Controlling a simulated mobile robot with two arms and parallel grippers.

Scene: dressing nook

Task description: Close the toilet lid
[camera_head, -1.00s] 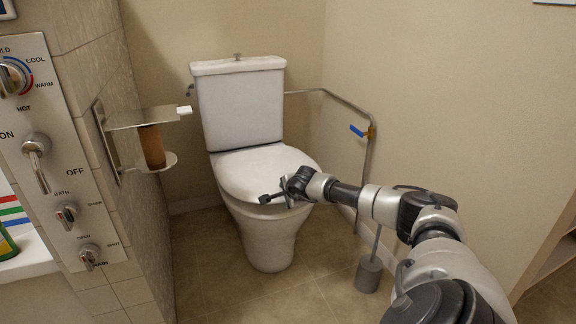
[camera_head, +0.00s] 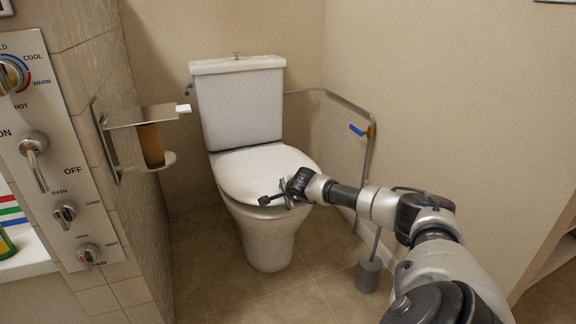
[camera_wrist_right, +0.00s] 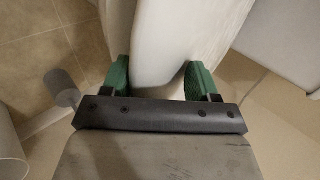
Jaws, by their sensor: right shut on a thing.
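The white toilet (camera_head: 266,235) stands against the back wall with its cistern (camera_head: 240,105) upright. Its lid (camera_head: 255,170) lies down flat over the bowl. My right gripper (camera_head: 284,197) is at the front right edge of the lid. In the right wrist view its two green fingers (camera_wrist_right: 158,80) sit on either side of a white rounded edge and are shut on it; this looks like the lid's edge (camera_wrist_right: 155,55). Whether the seat is between the fingers too is hidden. My left gripper is not in view.
A toilet brush holder (camera_head: 368,274) stands on the floor to the right. A metal grab rail (camera_head: 368,160) is on the right wall. A paper holder (camera_head: 150,115) juts from the tiled wall at left, beside a control panel (camera_head: 55,150). The floor in front is clear.

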